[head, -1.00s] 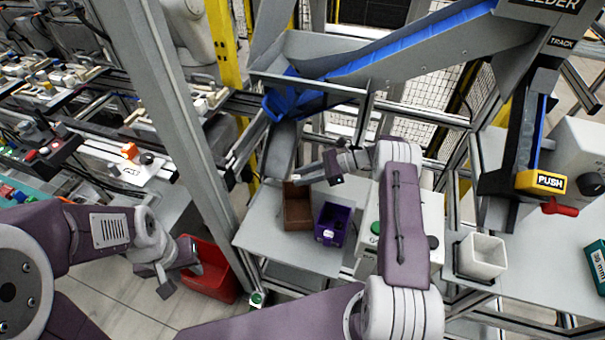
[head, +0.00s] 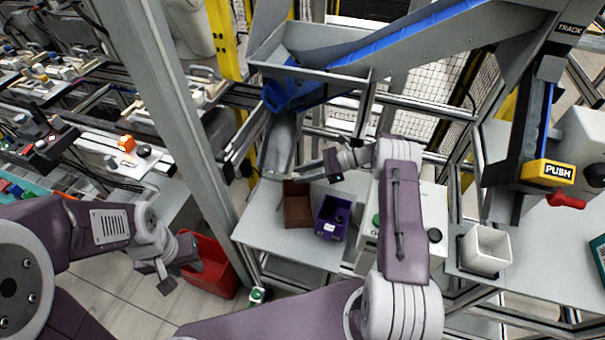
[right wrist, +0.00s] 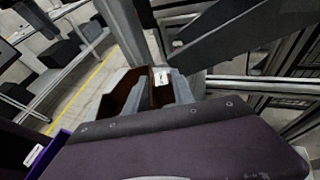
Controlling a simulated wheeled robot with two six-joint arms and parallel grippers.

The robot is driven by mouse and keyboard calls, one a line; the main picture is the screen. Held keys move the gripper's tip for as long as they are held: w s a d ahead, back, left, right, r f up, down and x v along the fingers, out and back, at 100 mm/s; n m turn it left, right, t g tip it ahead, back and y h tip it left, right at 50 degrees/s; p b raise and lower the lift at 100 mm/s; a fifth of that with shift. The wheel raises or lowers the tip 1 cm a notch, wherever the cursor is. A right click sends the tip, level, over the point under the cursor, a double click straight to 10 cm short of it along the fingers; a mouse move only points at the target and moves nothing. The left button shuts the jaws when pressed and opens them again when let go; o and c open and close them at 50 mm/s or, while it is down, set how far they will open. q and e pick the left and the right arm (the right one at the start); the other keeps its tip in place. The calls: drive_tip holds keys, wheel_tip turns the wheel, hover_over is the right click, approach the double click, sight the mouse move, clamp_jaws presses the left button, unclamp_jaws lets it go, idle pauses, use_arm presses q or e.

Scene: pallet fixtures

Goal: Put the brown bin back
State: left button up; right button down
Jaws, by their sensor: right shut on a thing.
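The brown bin (head: 298,209) stands on the grey table in the head view, left of the purple bin (head: 332,217). My right gripper (head: 300,172) is at the bin's far edge and is shut on it; the contact itself is small and partly hidden. In the right wrist view, the brown bin (right wrist: 124,97) shows beyond my dark gripper body, with a white label (right wrist: 161,78) near it. My left gripper (head: 160,277) hangs at the left, in front of the red bin (head: 209,266); whether its jaws are open is unclear.
The grey table (head: 262,215) has bare room left of the brown bin. A grey chute (head: 280,143) comes down behind it. A white machine with a green button stands right of the purple bin, partly behind my right arm. A white container (head: 486,247) is further right. A grey post (head: 172,110) rises at the left.

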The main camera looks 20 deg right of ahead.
drive_tip(key=shift+f, duration=0.15)
drive_tip(key=c, duration=1)
unclamp_jaws()
drive_tip(key=shift+o, duration=0.2)
drive_tip(key=shift+d, duration=0.15)
drive_tip(key=b+v, duration=0.1)
drive_tip(key=v, duration=0.8)
drive_tip(key=shift+b, duration=0.3)
